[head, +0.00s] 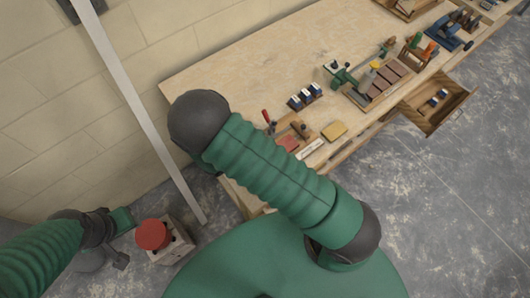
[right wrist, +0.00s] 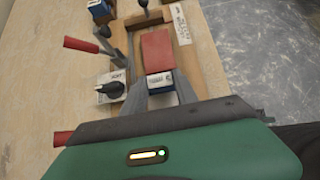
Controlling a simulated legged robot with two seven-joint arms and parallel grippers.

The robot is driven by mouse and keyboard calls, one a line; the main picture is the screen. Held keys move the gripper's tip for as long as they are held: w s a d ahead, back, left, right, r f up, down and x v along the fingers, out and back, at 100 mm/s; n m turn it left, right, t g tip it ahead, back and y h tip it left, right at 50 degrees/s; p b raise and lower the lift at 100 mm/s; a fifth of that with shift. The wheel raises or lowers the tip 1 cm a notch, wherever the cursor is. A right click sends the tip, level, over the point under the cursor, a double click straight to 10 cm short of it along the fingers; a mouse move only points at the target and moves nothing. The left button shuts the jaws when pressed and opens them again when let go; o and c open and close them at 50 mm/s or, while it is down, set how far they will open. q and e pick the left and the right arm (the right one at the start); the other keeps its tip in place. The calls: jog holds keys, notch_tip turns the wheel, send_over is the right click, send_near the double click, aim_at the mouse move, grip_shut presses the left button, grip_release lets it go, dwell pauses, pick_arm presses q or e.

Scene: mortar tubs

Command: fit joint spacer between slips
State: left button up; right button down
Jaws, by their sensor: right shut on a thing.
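In the right wrist view my right gripper (right wrist: 161,92) is shut on a small blue and white block, the joint spacer (right wrist: 160,81). Just beyond it a red brick slip (right wrist: 157,50) lies in a wooden jig (right wrist: 188,60); I cannot tell whether spacer and slip touch. A second slip is not clear there. In the head view the jig (head: 318,127) and red slip (head: 288,142) show past my right arm, which hides the right gripper. My left gripper (head: 121,258) hangs low at the left, beside a red-topped block; its jaws are unclear.
A red-handled clamp (right wrist: 82,45) and a black knob (right wrist: 112,88) stand left of the slip. A drawer (head: 450,110) stands open at right.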

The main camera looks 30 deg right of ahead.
jog(key=shift+w+f, duration=0.15)
jog(key=shift+w, duration=0.05)
jog(key=shift+c, duration=2)
grip_release()
jog(key=shift+s, duration=0.1)
notch_tip(320, 180, up, 3)
jog(key=shift+f+p, duration=0.1)
jog(key=shift+p, duration=1.1)
notch_tip(320, 180, up, 4)
jog(key=p, duration=0.3)
jog(key=shift+p, duration=0.3)
